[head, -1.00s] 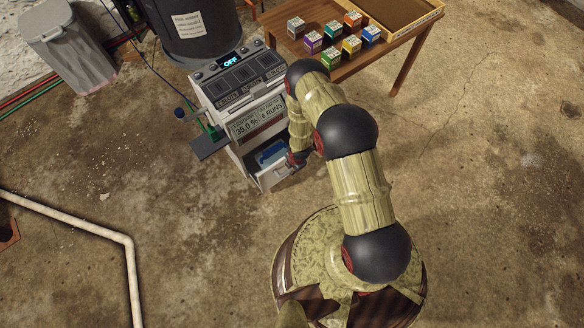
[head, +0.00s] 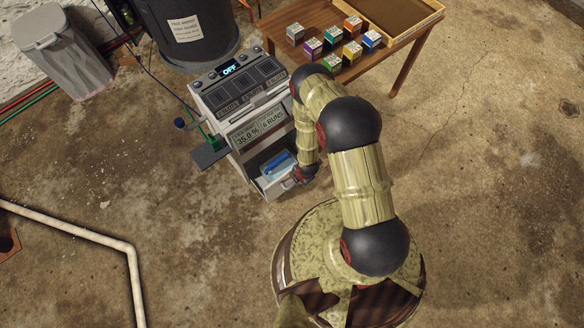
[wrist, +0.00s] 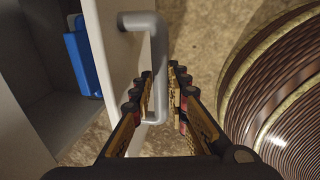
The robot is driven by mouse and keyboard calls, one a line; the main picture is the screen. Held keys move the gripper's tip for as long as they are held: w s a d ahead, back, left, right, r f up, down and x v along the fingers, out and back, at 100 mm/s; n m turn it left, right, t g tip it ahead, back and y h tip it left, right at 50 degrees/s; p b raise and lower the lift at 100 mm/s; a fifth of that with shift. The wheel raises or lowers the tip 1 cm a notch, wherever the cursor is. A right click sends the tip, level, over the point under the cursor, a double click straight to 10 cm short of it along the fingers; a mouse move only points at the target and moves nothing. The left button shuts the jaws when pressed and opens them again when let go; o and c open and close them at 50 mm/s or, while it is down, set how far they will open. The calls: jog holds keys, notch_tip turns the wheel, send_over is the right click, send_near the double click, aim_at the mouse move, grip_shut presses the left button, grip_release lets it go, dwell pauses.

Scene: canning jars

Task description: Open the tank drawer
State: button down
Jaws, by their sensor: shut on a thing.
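The tank drawer (head: 270,188) is at the bottom front of the grey machine (head: 235,95) and stands pulled out. A blue thing (head: 280,164) shows inside it, and also in the wrist view (wrist: 82,58). My gripper (head: 301,174) is at the drawer's front. In the wrist view my gripper (wrist: 162,78) has one finger on each side of the drawer's grey bar handle (wrist: 157,45) and is shut on it. The drawer's white front panel (wrist: 108,50) is left of the fingers. My arm hides part of the machine's right side in the head view.
A wooden table (head: 397,50) with several small coloured boxes stands behind my arm. A dark barrel (head: 185,40) and a grey bin (head: 65,55) are at the back left. A pale pipe (head: 75,229) lies at lower left. The floor before the machine is clear.

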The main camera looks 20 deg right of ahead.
jog(key=shift+s+d, duration=0.2)
jog(key=shift+s, duration=0.35)
jog(key=shift+s+d, duration=0.15)
jog(key=shift+s, duration=0.4)
jog(key=c, duration=1.7)
grip_release()
jog(key=shift+w, duration=0.1)
jog(key=shift+s+d+r, duration=0.1)
jog(key=shift+s+r, duration=0.25)
jog(key=shift+r, duration=1.6)
jog(key=shift+s+d+r, duration=0.15)
jog(key=shift+s+r, duration=0.2)
jog(key=shift+r, duration=1.65)
jog(key=shift+s+d+r, duration=0.1)
jog(key=shift+s+r, duration=0.25)
jog(key=shift+r, duration=1.6)
